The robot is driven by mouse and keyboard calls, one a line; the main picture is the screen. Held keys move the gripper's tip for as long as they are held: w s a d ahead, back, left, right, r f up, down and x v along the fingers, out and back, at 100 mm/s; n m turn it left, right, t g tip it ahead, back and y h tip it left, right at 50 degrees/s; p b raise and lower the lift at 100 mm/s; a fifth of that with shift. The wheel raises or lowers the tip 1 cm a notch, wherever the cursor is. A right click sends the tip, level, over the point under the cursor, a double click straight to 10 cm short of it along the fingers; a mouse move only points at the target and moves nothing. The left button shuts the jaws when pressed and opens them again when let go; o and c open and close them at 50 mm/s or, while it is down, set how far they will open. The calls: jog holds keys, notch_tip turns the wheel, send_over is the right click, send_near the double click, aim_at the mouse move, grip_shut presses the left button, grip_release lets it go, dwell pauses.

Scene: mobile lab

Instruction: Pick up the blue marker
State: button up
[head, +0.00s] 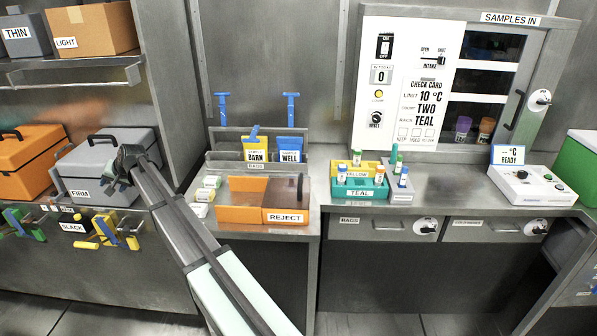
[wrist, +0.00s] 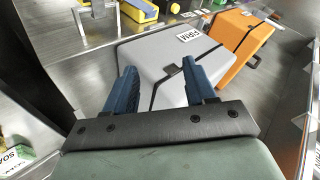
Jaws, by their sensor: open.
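I cannot make out a blue marker for certain in either view. In the head view a small grey holder (head: 399,196) on the counter holds a green upright stick (head: 394,156) and a blue-capped tube (head: 403,176); they are too small to tell whether either is a marker. My gripper (head: 122,172) is at the left, in front of the grey case labelled FIRM (head: 85,176), far from that holder. In the wrist view the blue fingers of my gripper (wrist: 163,88) are apart, with nothing between them but the grey case (wrist: 160,62) behind.
An orange case (head: 30,160) stands left of the grey one. Clamps (head: 120,230) hang below. An orange REJECT bin (head: 265,213), a TEAL rack (head: 358,190) and a white control box (head: 532,187) stand on the counters.

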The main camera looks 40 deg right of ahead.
jog(key=w+d+r+m+t, duration=0.1)
jog(key=w+d+r, duration=0.3)
jog(key=r, duration=0.6)
jog(key=s+d+r+m+h, duration=0.1)
jog(key=s+d+r+m, duration=0.1)
jog(key=d, duration=1.1)
jog(key=s+d+r+m+h, duration=0.2)
jog(key=d, duration=1.1)
jog(key=s+d+f+m+g+h, duration=0.1)
jog(key=s+d+f+m+g, duration=0.15)
jog(key=s+d, duration=0.8)
jog(key=s+d+f+m+g+h, duration=0.1)
jog(key=s+d+m, duration=0.3)
jog(key=d, duration=1.2)
jog(key=m+g, duration=0.6)
jog(key=m, duration=0.2)
send_over(404, 175)
jog(key=d, duration=0.1)
notch_tip(404, 175, down, 2)
jog(key=f, duration=0.1)
jog(key=shift+d+y, duration=0.2)
jog(key=shift+y, duration=0.2)
jog(key=f, duration=1.3)
jog(key=shift+w+a+f, duration=0.1)
jog(key=shift+w+a, duration=0.05)
jog(key=shift+w, duration=0.05)
grip_shut()
